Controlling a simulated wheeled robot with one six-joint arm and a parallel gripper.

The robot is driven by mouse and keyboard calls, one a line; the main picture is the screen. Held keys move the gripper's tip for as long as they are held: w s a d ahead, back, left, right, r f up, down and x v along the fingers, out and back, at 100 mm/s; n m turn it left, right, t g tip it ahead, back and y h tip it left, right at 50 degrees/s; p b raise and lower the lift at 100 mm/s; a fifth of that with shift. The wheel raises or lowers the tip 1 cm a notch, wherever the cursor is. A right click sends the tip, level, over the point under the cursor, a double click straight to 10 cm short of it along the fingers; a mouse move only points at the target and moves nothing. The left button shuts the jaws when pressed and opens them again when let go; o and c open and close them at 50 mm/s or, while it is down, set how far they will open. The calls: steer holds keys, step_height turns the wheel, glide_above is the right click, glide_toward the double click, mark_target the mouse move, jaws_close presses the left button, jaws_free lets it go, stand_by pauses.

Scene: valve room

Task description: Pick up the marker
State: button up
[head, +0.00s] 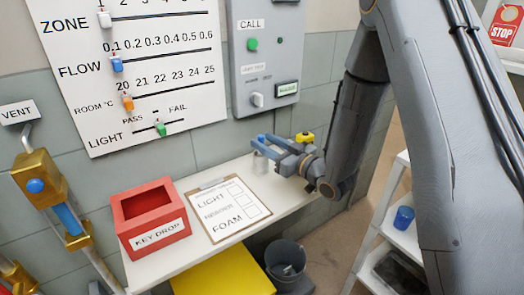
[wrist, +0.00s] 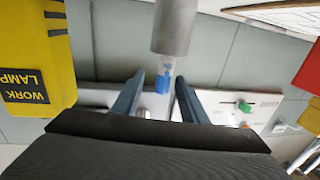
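The marker, with a blue end (wrist: 163,84), stands in a small grey metal cup (wrist: 175,28). In the wrist view, which is upside down, the marker's blue end sticks out of the cup between my gripper's fingers (wrist: 161,92). The fingers are apart, with a visible gap on each side of the marker. In the head view my gripper (head: 270,147) is low over the shelf at the cup (head: 260,161), and the blue end (head: 262,138) shows at the fingertips. The marker's lower part is hidden in the cup.
A clipboard (head: 228,207) and red key drop box (head: 153,236) lie on the white shelf to the left. A yellow work lamp (wrist: 38,50) is close beside my gripper. The wall with slider board (head: 130,50) and call panel (head: 268,60) stands behind.

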steer(key=p+x, duration=0.1)
steer(key=x, duration=0.4)
steer(key=shift+a+p, duration=0.3)
steer(key=shift+a, duration=0.1)
jaws_close()
steer(key=r, duration=0.2)
steer(key=r+b, duration=0.1)
steer(key=r, duration=0.3)
steer(key=shift+s+d+r+b, duration=0.25)
steer(key=shift+s+r+b, duration=0.05)
steer(key=shift+r+b, duration=0.1)
steer(key=s+a+p+v, duration=0.2)
steer(key=v, duration=1.7)
